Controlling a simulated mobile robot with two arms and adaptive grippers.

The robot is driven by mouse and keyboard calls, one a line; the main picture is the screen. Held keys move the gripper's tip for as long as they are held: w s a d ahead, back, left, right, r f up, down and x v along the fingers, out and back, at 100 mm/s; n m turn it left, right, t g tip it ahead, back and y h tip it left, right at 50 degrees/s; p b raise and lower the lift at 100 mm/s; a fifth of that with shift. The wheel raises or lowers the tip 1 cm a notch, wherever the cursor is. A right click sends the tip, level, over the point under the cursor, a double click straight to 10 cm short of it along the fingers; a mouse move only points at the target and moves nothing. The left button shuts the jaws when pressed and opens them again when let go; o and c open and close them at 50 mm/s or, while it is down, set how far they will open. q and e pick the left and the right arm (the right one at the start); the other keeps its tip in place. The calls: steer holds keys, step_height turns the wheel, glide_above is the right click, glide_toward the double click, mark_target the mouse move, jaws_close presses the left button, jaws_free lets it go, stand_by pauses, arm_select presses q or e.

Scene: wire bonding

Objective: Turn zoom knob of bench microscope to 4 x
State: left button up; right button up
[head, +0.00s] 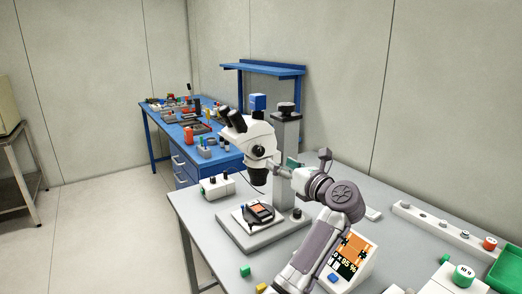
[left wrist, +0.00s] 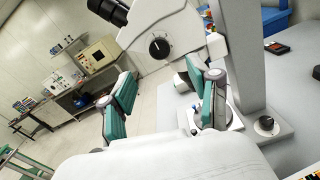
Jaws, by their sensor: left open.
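The bench microscope (head: 251,140) is white with dark eyepieces and stands on a grey base with a column. Its black zoom knob (head: 258,152) is on the side of the head. In the left wrist view the knob (left wrist: 160,46) faces me, with a small light mark on it; its setting is too small to read. My left gripper (head: 288,167) is to the right of the knob in the head view. In the left wrist view the green-padded fingers (left wrist: 163,76) are spread, below and apart from the knob, with nothing between them. My right gripper is not in view.
The microscope column (left wrist: 238,50) is close to the right finger. A white rail (head: 440,231) and green and yellow blocks lie on the grey bench. A blue bench (head: 215,158) stands behind.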

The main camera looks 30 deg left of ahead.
mark_target(261, 152)
arm_select(q)
steer(key=p+x, duration=0.1)
steer(key=x, duration=0.7)
steer(key=shift+a+p, duration=0.25)
steer(key=shift+p, duration=0.1)
steer(key=shift+w+a, duration=0.3)
steer(key=shift+a, duration=0.3)
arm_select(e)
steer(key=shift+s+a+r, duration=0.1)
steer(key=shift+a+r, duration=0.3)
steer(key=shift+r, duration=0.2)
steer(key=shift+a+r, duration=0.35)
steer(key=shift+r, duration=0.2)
arm_select(q)
steer(key=shift+c, duration=0.5)
steer(key=c, duration=1.1)
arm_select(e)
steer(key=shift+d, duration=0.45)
